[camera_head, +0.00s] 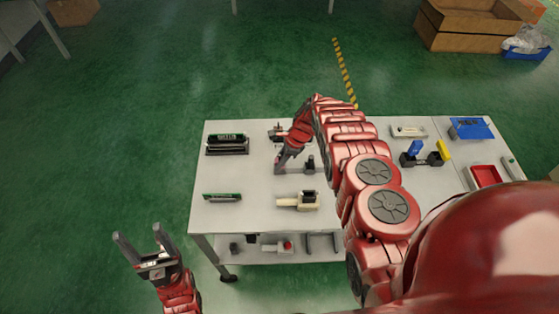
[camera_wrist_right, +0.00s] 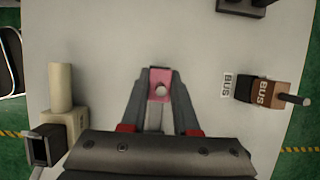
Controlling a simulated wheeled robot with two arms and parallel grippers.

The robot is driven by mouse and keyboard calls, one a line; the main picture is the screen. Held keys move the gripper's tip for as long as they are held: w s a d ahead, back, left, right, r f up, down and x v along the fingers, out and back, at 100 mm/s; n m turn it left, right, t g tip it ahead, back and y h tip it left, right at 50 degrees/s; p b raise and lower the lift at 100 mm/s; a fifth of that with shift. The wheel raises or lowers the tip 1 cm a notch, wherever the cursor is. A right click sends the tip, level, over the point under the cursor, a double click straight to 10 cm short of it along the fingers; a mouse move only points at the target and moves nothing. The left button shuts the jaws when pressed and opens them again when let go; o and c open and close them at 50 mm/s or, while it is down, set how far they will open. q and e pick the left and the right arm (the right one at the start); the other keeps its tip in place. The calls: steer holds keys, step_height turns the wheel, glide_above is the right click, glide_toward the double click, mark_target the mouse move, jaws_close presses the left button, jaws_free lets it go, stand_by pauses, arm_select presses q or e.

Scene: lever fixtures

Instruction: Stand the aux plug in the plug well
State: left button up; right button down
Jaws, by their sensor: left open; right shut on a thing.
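My right gripper (camera_head: 279,167) is over the table, pointing down, between the beige fixture and the far dark one. In the right wrist view its fingers (camera_wrist_right: 158,88) are shut on a small pink piece (camera_wrist_right: 160,77) with a pale round spot, which appears to be the aux plug. The table surface shows around it. A beige fixture (camera_head: 290,202) with a dark open-topped block (camera_head: 309,196) stands nearer me; its dark opening also shows in the right wrist view (camera_wrist_right: 41,148). I cannot tell for sure which part is the plug well. My left gripper (camera_head: 138,234) is open and empty, off the table's front-left.
A black rack (camera_head: 227,150) and a green-labelled plate (camera_head: 222,197) are at left. A small black block (camera_head: 310,164) stands beside the right gripper. My right arm crosses the table's middle.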

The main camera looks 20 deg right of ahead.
steer(key=shift+f, duration=0.2)
steer(key=c, duration=0.7)
jaws_free()
steer(key=shift+o, duration=0.2)
steer(key=shift+r, duration=0.15)
